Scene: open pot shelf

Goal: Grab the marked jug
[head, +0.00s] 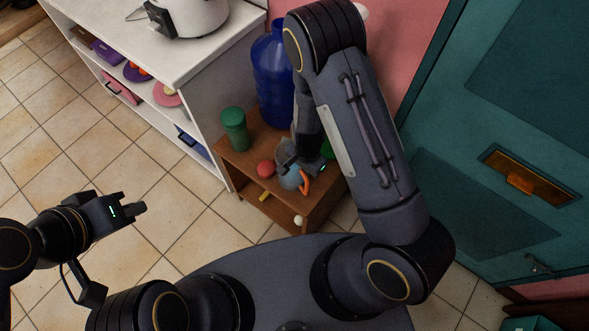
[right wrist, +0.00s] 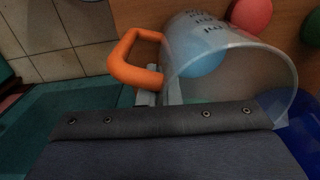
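The marked jug (right wrist: 238,72) is clear, with dark printed marks on its wall and an orange handle (right wrist: 137,62). In the head view the jug (head: 289,181) is on the small brown shelf, partly covered by my right gripper (head: 300,165). In the right wrist view, light grey parts of the right gripper (right wrist: 158,90) are beside the handle, against or very near the jug's wall. Whether they are closed on it is hidden. A blue shape shows in or through the jug. My left gripper (head: 134,208) is empty above the floor, its finger gap unclear.
On the brown shelf (head: 245,158), a red ball (head: 266,169), a green jar (head: 234,130) and a tall blue bottle (head: 272,85) stand close to the jug. A white cabinet (head: 200,95) is behind to the left, a teal door (head: 490,120) to the right. Tiled floor at left is clear.

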